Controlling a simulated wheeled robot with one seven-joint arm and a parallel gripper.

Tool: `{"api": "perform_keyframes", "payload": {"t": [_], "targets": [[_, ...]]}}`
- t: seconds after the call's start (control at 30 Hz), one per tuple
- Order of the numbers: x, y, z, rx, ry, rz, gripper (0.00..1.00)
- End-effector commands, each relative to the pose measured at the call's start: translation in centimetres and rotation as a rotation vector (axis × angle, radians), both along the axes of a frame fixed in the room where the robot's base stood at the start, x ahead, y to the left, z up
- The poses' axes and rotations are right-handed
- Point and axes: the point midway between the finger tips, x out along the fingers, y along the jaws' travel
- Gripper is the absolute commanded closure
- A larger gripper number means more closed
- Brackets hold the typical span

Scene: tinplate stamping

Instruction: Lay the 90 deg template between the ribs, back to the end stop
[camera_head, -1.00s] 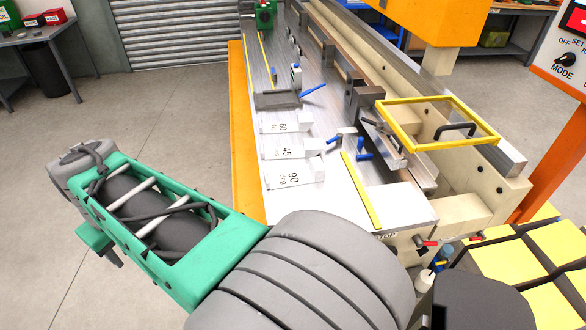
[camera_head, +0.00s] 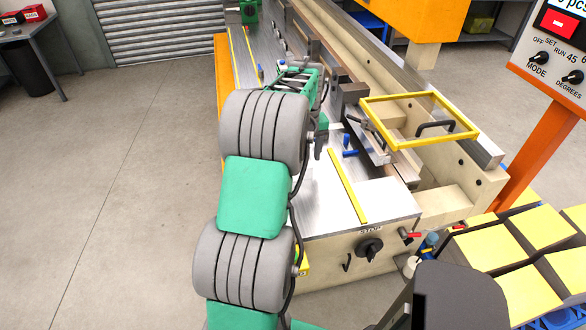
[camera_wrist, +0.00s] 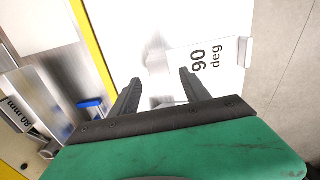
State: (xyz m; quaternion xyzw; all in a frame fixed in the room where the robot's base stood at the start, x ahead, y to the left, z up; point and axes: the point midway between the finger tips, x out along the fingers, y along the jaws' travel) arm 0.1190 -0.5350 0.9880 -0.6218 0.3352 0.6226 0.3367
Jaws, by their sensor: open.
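In the wrist view, a white piece printed "90 deg" (camera_wrist: 218,62) lies on the bright bench top, just beyond my fingers. Its pale left end runs towards the space between the fingertips, where glare blurs its outline. My gripper (camera_wrist: 159,80) is open, with its two dark fingers apart and nothing held. In the head view my arm hides the 90 deg piece and most of my gripper. I cannot make out the ribs or the end stop for certain.
A yellow strip (camera_head: 347,186) runs along the bench top; it also shows in the wrist view (camera_wrist: 94,44). Blue-handled parts (camera_head: 349,153) lie beyond it. A yellow-framed guard (camera_head: 420,119) stands at right. A control panel (camera_head: 556,50) stands farther right.

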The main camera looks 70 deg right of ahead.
Motion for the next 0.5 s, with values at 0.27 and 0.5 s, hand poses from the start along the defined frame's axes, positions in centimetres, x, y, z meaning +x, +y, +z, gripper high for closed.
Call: {"api": "perform_keyframes", "payload": {"t": [0.27,0.5], "targets": [[0.0,0.0,-1.8,-0.002,0.000,0.000,0.45],[0.1,0.0,-1.8,-0.002,0.000,0.000,0.59]]}}
